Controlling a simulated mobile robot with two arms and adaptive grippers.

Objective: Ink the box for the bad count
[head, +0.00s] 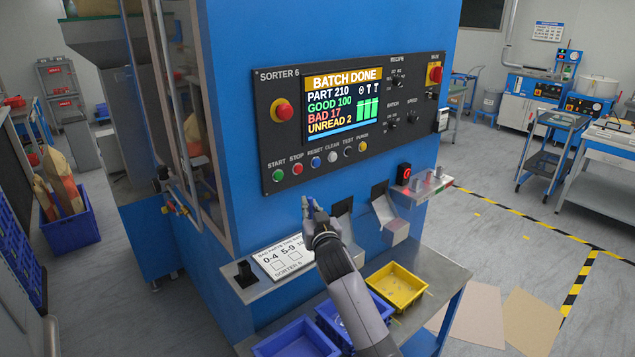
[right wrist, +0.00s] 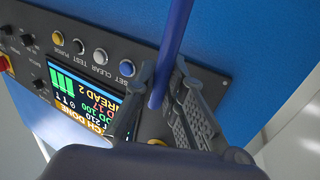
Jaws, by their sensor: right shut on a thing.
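The sorter screen (head: 342,103) reads BATCH DONE, PART 210, GOOD 100, BAD 17, UNREAD 2. It also shows upside down in the right wrist view (right wrist: 88,97). A white card (head: 282,262) lies on the ledge below the panel, with boxes under 0-4 and 5-9. A further label starting with 10 is partly hidden by my right arm. My right gripper (head: 310,213) is shut on a blue pen, above and right of the card. The pen (right wrist: 176,40) stands between the fingers (right wrist: 163,88) in the right wrist view. My left gripper is not in view.
Panel buttons (head: 320,162) and a red emergency knob (head: 282,111) are above the gripper. A black holder (head: 244,271) stands left of the card. Blue bins (head: 298,340) and a yellow bin (head: 397,287) sit on the lower shelf. Two metal chutes are right of the gripper.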

